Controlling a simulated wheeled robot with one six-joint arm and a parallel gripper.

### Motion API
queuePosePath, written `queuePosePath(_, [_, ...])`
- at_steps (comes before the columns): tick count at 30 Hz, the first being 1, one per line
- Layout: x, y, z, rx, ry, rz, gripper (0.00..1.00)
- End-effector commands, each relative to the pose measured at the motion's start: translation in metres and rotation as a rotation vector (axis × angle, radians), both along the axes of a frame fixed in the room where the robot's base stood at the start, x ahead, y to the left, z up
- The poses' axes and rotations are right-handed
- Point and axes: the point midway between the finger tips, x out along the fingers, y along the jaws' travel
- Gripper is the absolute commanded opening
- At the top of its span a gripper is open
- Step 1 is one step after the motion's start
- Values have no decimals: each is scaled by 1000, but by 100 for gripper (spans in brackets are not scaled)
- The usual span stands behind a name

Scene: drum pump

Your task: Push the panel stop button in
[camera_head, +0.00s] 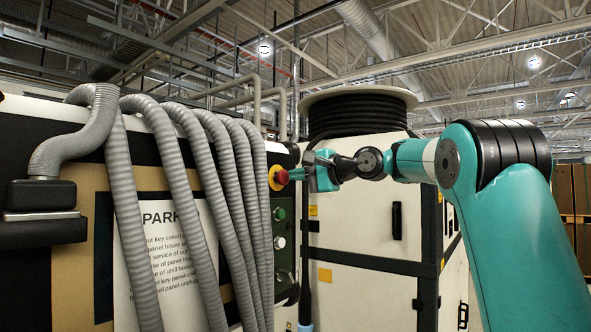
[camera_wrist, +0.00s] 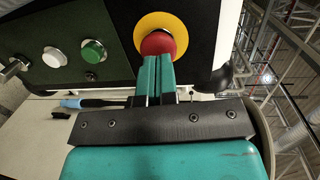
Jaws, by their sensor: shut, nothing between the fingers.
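The stop button (camera_head: 280,177) is a red mushroom head on a yellow disc, at the upper right of the dark panel. In the wrist view the red stop button (camera_wrist: 158,43) sits at the top middle, its lower part hidden by my fingers. My gripper (camera_head: 300,174) is shut and empty, pointing left at the button. In the wrist view my gripper's teal fingertips (camera_wrist: 158,60) overlap the red head. They are at or very close to its face; I cannot tell whether they touch, nor how far the button is pressed.
Below the button are a green button (camera_head: 279,214), a white button (camera_head: 279,243) and a key switch (camera_head: 284,277). Grey ribbed hoses (camera_head: 178,170) hang left of the button over a sign. A white cabinet (camera_head: 365,225) with a black hose reel stands behind my gripper.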

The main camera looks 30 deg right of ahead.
Motion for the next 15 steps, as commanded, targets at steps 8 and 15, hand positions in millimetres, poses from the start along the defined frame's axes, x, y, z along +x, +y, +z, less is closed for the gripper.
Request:
queuePosePath(8, [10,4,-1,0,-1,0,0])
queuePosePath(15, [10,4,-1,0,-1,0,0])
